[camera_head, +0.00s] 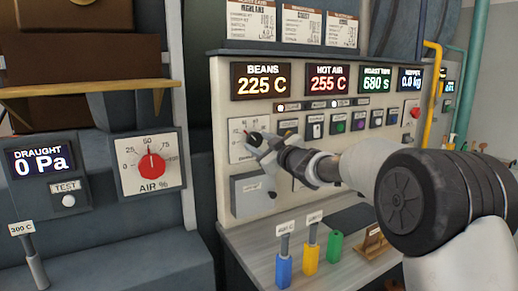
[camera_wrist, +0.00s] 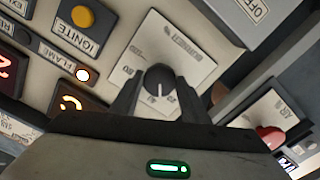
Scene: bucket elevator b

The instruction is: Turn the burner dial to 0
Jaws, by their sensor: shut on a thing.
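The burner dial (camera_head: 254,138) is a dark round knob on a pale scale plate (camera_head: 237,127) on the control panel, partly covered by my gripper. In the wrist view the dial (camera_wrist: 158,78) has a white pointer mark, on a plate (camera_wrist: 182,50) lettered BURNER. The mark points down in that picture, toward the small numbers at the lower edge, seemingly between 40 and 20; the exact reading is too small to tell. My gripper (camera_head: 260,146) reaches in from the right. Its two fingers (camera_wrist: 158,98) stand on either side of the knob and are shut on it.
A red AIR % knob (camera_head: 153,165) is on the panel to the left, near 50. A yellow IGNITE button (camera_wrist: 83,17) and a lit FLAME lamp (camera_wrist: 82,75) are near the dial. A grey box (camera_head: 252,194) juts out below. Coloured-handled tools (camera_head: 284,270) stand on the ledge.

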